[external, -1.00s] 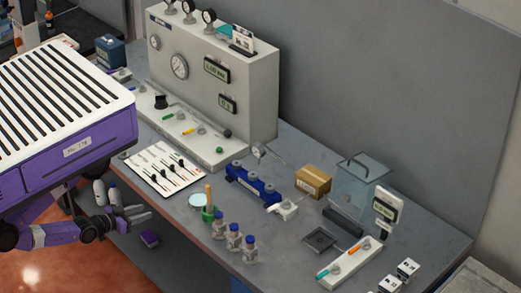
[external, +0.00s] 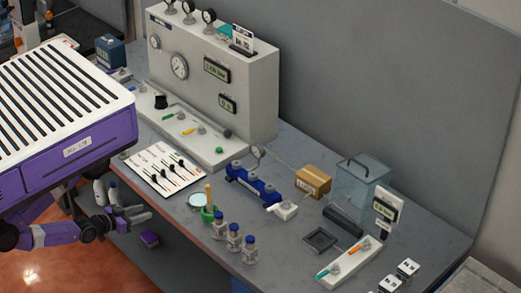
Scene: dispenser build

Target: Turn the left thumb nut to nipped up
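My gripper (external: 142,213) is at the left, off the bench's front edge and well apart from the fixture. Its two grey fingers look parted, with nothing seen between them.
A grey gauge panel (external: 253,95) stands behind. A cardboard box (external: 313,181) and a clear cover (external: 358,190) stand right.

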